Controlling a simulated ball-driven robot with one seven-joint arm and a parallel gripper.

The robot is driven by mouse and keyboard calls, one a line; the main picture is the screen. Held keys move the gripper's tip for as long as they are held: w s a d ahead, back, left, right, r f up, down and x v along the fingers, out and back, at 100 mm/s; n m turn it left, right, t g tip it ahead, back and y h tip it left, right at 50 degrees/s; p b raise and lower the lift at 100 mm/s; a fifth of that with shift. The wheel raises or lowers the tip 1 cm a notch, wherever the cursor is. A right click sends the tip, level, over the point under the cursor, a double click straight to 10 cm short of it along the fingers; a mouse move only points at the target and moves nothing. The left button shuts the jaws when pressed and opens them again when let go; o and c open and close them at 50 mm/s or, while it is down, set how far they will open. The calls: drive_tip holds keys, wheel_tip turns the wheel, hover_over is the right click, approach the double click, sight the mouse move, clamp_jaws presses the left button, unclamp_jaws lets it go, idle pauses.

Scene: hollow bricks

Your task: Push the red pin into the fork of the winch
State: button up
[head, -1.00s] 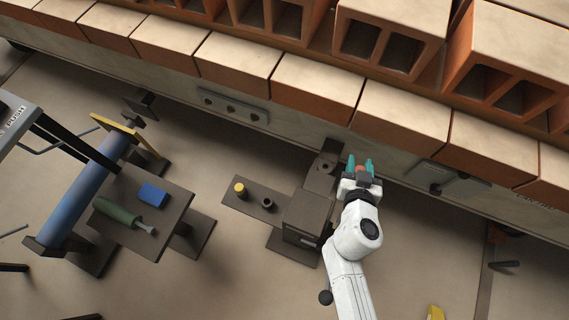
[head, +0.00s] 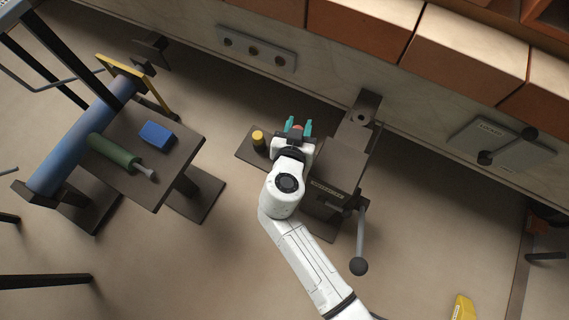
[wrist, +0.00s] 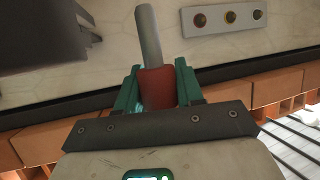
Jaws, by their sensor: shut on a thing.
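The red pin (wrist: 158,88) has a red grip and a grey shaft that points up in the wrist view. My gripper (head: 298,128) is shut on its red grip between teal fingers; a bit of red shows in the head view. The winch (head: 335,172) is a dark box with a lever ending in a ball. A dark bracket with a hole (head: 360,118) stands at its wall side, right of my gripper; I cannot tell whether it is the fork. The pin is apart from that bracket. My gripper covers part of the winch's side plate.
A yellow knob (head: 258,138) stands on the side plate, just left of my gripper. A bench (head: 180,170) on the left carries a blue block and a green-handled tool. A wall with bricks and a button panel (head: 256,48) runs behind. Floor at lower right is mostly free.

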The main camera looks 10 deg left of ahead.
drive_tip(key=shift+s+a+f+b, duration=0.1)
drive_tip(key=shift+a+f+b, duration=0.15)
drive_tip(key=shift+a, duration=0.25)
drive_tip(key=shift+s+a+f+b, duration=0.1)
drive_tip(key=shift+a+f+b, duration=0.15)
drive_tip(key=shift+a, duration=0.2)
drive_tip(key=shift+f+b, duration=2.35)
drive_tip(key=shift+f, duration=2.45)
drive_tip(key=shift+f+b, duration=0.25)
drive_tip(key=shift+b, duration=0.05)
drive_tip(key=o, duration=1)
drive_tip(key=shift+o, duration=0.2)
drive_tip(key=shift+r+p, duration=0.25)
drive_tip(key=shift+p, duration=0.5)
